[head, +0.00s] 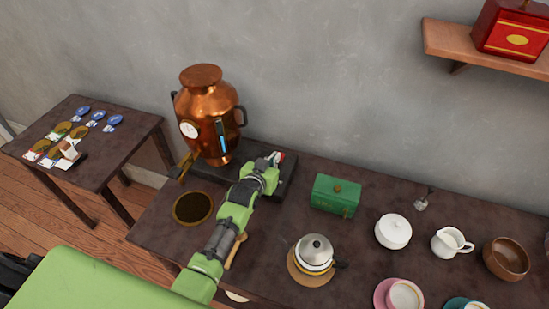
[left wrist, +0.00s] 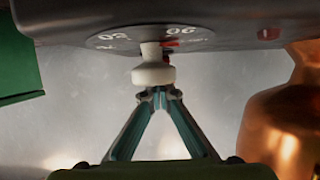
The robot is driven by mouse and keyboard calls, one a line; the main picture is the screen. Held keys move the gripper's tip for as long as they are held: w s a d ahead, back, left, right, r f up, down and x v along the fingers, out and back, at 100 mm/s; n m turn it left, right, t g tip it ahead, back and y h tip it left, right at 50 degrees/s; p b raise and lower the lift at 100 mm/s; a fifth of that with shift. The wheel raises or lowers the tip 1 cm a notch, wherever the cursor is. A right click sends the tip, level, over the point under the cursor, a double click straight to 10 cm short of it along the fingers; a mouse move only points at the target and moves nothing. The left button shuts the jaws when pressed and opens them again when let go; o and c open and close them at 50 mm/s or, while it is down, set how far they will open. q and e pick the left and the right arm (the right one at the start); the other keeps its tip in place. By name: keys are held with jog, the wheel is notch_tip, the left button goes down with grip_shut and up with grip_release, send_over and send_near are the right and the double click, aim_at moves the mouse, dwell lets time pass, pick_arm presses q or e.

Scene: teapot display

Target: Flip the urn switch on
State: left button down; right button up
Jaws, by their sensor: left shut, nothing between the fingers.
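The copper urn (head: 208,112) stands on a dark base (head: 287,180) at the back left of the table, and its copper side shows at the right of the left wrist view (left wrist: 288,125). In that view the switch (left wrist: 153,72) is a pale knob on a short stem, in front of a round marked plate (left wrist: 110,39) on the base. My left gripper (left wrist: 161,93) is shut and empty, its fingertips right at the knob's end; I cannot tell whether they touch. In the head view the left gripper (head: 272,160) is at the base, right of the urn, and partly hides the switch.
A green box (head: 337,194) stands just right of the base. A round dark dish (head: 193,208) lies left of my arm.

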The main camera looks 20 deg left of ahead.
pick_arm(q)
jog(key=shift+f, duration=0.15)
jog(key=shift+f+b, duration=0.25)
jog(key=shift+b, duration=0.25)
jog(key=shift+s+f+t+b, duration=0.2)
jog(key=shift+f+t+b, duration=0.35)
jog(key=shift+b, duration=0.5)
jog(key=shift+r+p, duration=0.4)
jog(key=shift+r, duration=0.05)
jog(key=shift+w, duration=0.1)
jog(key=shift+r, duration=0.1)
jog(key=shift+r+p, duration=0.7)
jog(key=shift+p, duration=0.2)
